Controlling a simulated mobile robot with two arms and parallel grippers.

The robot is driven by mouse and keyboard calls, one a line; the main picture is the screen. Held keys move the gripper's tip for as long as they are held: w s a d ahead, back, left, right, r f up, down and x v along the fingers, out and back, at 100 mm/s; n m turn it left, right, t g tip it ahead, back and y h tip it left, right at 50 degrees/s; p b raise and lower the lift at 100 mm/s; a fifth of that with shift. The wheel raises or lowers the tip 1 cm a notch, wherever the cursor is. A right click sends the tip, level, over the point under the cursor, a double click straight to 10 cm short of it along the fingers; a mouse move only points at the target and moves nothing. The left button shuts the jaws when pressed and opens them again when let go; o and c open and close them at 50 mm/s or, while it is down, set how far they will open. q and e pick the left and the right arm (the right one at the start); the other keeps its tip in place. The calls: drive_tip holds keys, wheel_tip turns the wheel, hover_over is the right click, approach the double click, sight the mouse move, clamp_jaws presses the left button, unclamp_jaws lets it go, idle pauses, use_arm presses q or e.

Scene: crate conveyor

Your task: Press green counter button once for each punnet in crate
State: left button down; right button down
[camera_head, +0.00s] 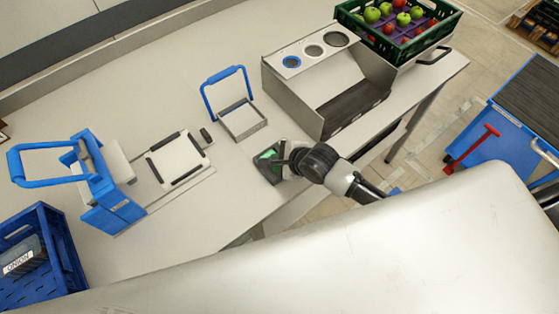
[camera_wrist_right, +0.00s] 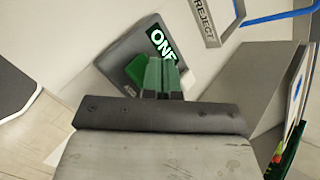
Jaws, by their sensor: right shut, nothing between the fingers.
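A dark grey counter box (camera_wrist_right: 125,52) sits on the table with a green button (camera_wrist_right: 136,70) and a lit display (camera_wrist_right: 161,42) with large letters that look like "ONE", partly cut off by my fingers. In the head view the counter (camera_head: 268,172) is at the table's front edge. My right gripper (camera_head: 287,161) is shut and empty, pointing down at the counter. In the right wrist view its fingertips (camera_wrist_right: 163,62) are right beside the button; I cannot tell whether they touch it. A dark green crate (camera_head: 402,48) holds red and green apples on purple trays. My left gripper is not in view.
A blue crate (camera_head: 67,252) at lower left holds a dark box labelled "ONION" (camera_head: 22,258). A blue-handled frame (camera_head: 240,118) and a grey metal chute (camera_head: 290,93) stand behind the counter. A scale-like plate (camera_head: 178,158) is to its left.

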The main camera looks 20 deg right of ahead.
drive_tip(key=shift+f, duration=0.4)
drive_tip(key=shift+r, duration=0.1)
idle(0.4)
drive_tip(key=shift+r+p, duration=0.9)
drive_tip(key=shift+p, duration=0.3)
wheel_tip(320, 180, up, 3)
drive_tip(key=p, duration=0.2)
drive_tip(key=shift+p, duration=0.3)
drive_tip(key=shift+r+b, duration=0.2)
drive_tip(key=shift+b, duration=0.1)
drive_tip(key=shift+r, duration=0.75)
